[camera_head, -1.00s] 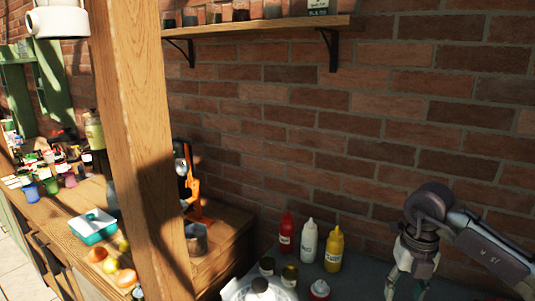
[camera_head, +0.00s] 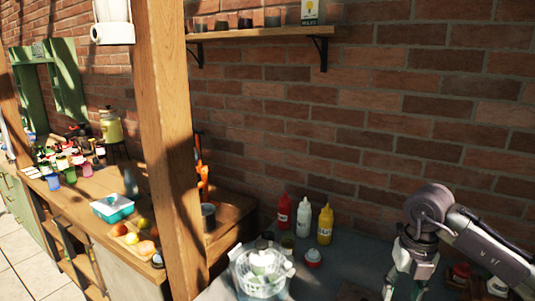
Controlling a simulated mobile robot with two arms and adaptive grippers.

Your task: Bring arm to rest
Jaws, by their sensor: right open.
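My right arm comes in from the right edge in the head view. Its gripper (camera_head: 408,279) hangs pointing down at the lower right, above the grey counter (camera_head: 351,267). Its jaws are open and I see nothing between them. The fingertips are close to the bottom edge of the picture. My left gripper does not show.
Red (camera_head: 284,213), white (camera_head: 303,217) and yellow (camera_head: 325,223) bottles stand by the brick wall, left of my gripper. A white basket (camera_head: 262,283) is at the bottom. A wooden post (camera_head: 172,150) separates a wooden counter with a teal container (camera_head: 112,209).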

